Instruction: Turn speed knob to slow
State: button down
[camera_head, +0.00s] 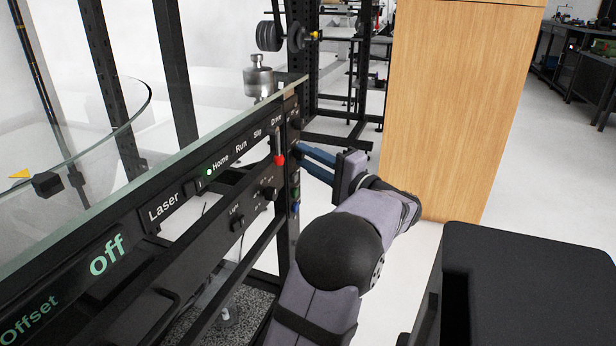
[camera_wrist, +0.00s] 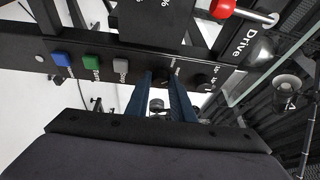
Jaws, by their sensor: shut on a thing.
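My gripper (camera_head: 302,150) reaches from the right to the narrow end panel of the black control rail (camera_head: 294,170). In the wrist view, its two blue fingers (camera_wrist: 160,78) press against the dark panel, close together with a small gap between them. They are shut on a small dark knob, apparently the speed knob, which the fingers almost wholly hide. Its pointer and setting cannot be read. Another black knob (camera_wrist: 202,81) sits just right of the fingers in the wrist view.
Blue (camera_wrist: 62,58), green (camera_wrist: 91,62) and grey (camera_wrist: 121,66) buttons line the same panel. A red-tipped lever (camera_head: 279,159) stands out close to the fingers. A glass-edged turntable lies left; a wooden block (camera_head: 455,90) stands behind my arm.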

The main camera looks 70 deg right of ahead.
jog(key=shift+f+n+t+b, duration=0.25)
jog(key=shift+n+b, duration=0.35)
jog(key=shift+b, duration=0.3)
jog(key=shift+r, duration=0.2)
jog(key=c, duration=1.5)
grip_release()
jog(key=shift+c, duration=0.2)
jog(key=shift+s, duration=0.15)
jog(key=p+v, duration=0.2)
jog(key=v, duration=0.5)
